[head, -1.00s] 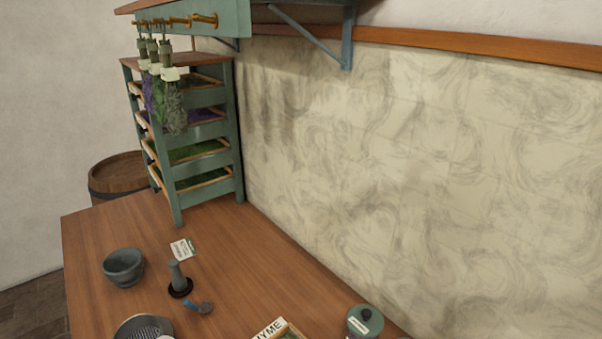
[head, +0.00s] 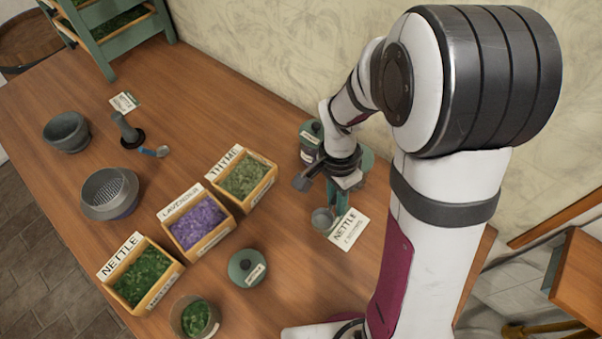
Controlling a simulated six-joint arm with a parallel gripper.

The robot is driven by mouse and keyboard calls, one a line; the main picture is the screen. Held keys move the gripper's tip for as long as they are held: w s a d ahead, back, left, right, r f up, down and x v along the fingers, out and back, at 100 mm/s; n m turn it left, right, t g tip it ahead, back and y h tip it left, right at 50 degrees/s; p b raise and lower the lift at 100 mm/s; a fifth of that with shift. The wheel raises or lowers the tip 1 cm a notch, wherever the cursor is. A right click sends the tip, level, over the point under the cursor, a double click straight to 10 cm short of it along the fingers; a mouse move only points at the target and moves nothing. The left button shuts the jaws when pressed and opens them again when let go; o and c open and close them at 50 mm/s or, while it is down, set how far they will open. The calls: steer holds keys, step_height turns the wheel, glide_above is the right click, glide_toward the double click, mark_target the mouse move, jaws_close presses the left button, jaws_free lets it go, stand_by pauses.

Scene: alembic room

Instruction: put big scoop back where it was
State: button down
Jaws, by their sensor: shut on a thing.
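My gripper (head: 330,180) points down over the right part of the table, by the wall. It is shut on the teal handle of a scoop with a grey cup (head: 323,219), which I take as the big scoop. The cup is low, beside a white card reading NETTLE (head: 349,230); I cannot tell whether it touches the table. The gripper partly hides the handle. A smaller scoop with a blue handle (head: 156,152) lies at the left, beside a dark round base with a grey pestle (head: 127,130).
Boxes of nettle (head: 142,275), lavender (head: 196,223) and thyme (head: 242,178) stand mid-table. A green lid (head: 247,268), an open jar (head: 195,317), a sieve (head: 109,194) and a mortar (head: 66,132) are nearby. Lidded jars (head: 311,138) stand behind my gripper.

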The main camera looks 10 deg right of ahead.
steer(key=a+f, duration=0.1)
steer(key=w+a+f, duration=0.1)
steer(key=a, duration=0.1)
steer(key=w+a+f, duration=0.1)
steer(key=a, duration=0.1)
steer(key=shift+a+f, duration=0.1)
steer(key=shift+f, duration=0.1)
step_height(320, 180, down, 4)
steer(key=shift+w+a+f, duration=0.1)
steer(key=shift+f, duration=0.1)
steer(key=c, duration=0.8)
jaws_free()
